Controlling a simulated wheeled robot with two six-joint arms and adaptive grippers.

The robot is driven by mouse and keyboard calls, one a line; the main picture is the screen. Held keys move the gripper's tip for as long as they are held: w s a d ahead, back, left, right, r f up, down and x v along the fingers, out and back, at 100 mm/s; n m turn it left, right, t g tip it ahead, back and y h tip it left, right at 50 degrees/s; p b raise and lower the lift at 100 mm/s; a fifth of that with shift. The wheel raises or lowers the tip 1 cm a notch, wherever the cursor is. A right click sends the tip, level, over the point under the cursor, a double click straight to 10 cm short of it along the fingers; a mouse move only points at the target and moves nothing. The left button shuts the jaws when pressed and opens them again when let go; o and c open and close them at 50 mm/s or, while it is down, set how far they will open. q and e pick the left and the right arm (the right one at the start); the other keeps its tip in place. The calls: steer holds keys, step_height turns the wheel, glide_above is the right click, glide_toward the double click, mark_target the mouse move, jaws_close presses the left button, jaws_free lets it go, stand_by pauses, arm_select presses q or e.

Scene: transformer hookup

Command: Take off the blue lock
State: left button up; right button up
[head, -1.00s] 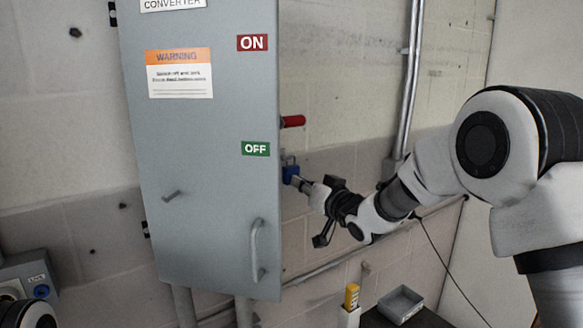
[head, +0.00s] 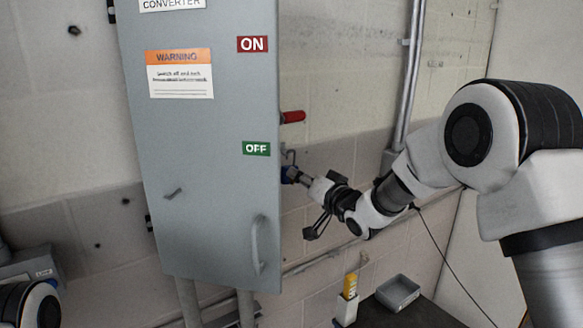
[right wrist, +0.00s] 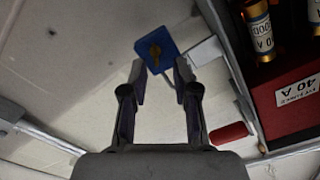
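The blue lock (head: 287,173) is at the right side of the grey cabinet (head: 200,215), below the red handle (head: 293,117). A grey metal loop (head: 289,155) shows just above it; I cannot tell whether the shackle is still through it. My right gripper (head: 297,177) is at the lock from the right. In the right wrist view the lock (right wrist: 157,50) sits tilted between the fingertips of my right gripper (right wrist: 158,78), with a brass key or keyhole on its face. The tips appear to touch its sides. My left arm (head: 30,303) shows at the lower left; its gripper is out of view.
A grey tray (head: 398,292) and a yellow item in a white holder (head: 348,300) are on a dark surface at the lower right. A vertical conduit (head: 408,90) runs along the wall. Fuses (right wrist: 258,30) show inside the cabinet in the right wrist view.

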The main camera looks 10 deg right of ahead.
steer(key=b+v, duration=0.2)
steer(key=v, duration=1.6)
steer(key=s+a+f+g+h+b, duration=0.1)
steer(key=s+f+g+b, duration=0.15)
steer(key=f, duration=1.05)
steer(key=s+a+f+g+b, duration=0.1)
steer(key=s+f+g+b, duration=0.15)
steer(key=f, duration=1.15)
steer(key=s+a+f+g+h+b, duration=0.1)
steer(key=f+g+b, duration=0.2)
steer(key=f, duration=1)
steer(key=s+f+g+h+b, duration=0.2)
steer(key=s+f+g+b, duration=0.25)
steer(key=s+f, duration=1.15)
steer(key=s+d+f+n+g+h, duration=0.2)
steer(key=s+f+g, duration=0.2)
steer(key=s, duration=0.5)
step_height(320, 180, down, 3)
steer(key=shift+s+r, duration=0.1)
steer(key=shift+s, duration=0.15)
